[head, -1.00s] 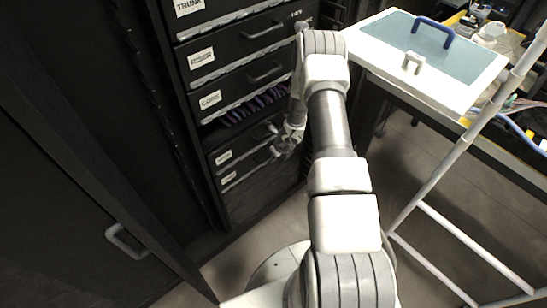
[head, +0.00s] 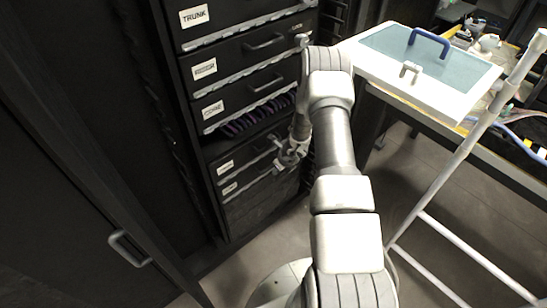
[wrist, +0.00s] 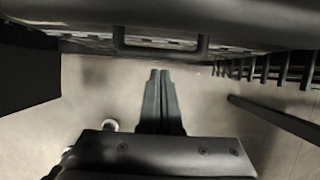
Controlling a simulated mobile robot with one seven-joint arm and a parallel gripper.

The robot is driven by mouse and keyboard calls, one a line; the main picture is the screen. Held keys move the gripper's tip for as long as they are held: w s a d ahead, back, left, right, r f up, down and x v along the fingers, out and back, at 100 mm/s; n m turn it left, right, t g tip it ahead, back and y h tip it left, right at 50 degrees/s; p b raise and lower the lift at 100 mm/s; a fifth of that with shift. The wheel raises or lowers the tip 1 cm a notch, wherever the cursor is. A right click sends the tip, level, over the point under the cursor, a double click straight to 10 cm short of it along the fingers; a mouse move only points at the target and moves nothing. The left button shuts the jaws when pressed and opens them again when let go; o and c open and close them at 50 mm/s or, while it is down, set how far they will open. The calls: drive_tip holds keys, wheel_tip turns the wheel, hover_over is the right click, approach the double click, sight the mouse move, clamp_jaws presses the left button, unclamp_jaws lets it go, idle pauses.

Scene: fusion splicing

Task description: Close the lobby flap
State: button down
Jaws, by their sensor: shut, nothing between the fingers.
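The lobby flap cannot be singled out by its label. The dark rack has labelled fronts; TRUNK (head: 195,16) and CORE (head: 212,109) are readable, while two lower labels (head: 226,168) (head: 230,188) are too small to read. My gripper (head: 288,160) is in front of these lower fronts, at their right side, and covers part of them. In the wrist view the gripper's fingers (wrist: 161,73) are together and empty. A dark front with a bar handle (wrist: 160,44) lies just beyond the fingertips; contact is not visible.
Purple cables (head: 250,124) fill a gap under the CORE front. A dark cabinet door with a grey handle (head: 128,248) stands at left. At right are a table with a blue-handled lidded box (head: 420,65) and a white ladder-like frame (head: 445,170). Floor is clear between.

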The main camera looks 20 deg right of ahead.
wheel_tip(320, 180, up, 8)
drive_tip(key=w+p, duration=0.2)
drive_tip(key=p, duration=0.3)
drive_tip(key=shift+a+p, duration=0.25)
drive_tip(key=shift+p, duration=0.15)
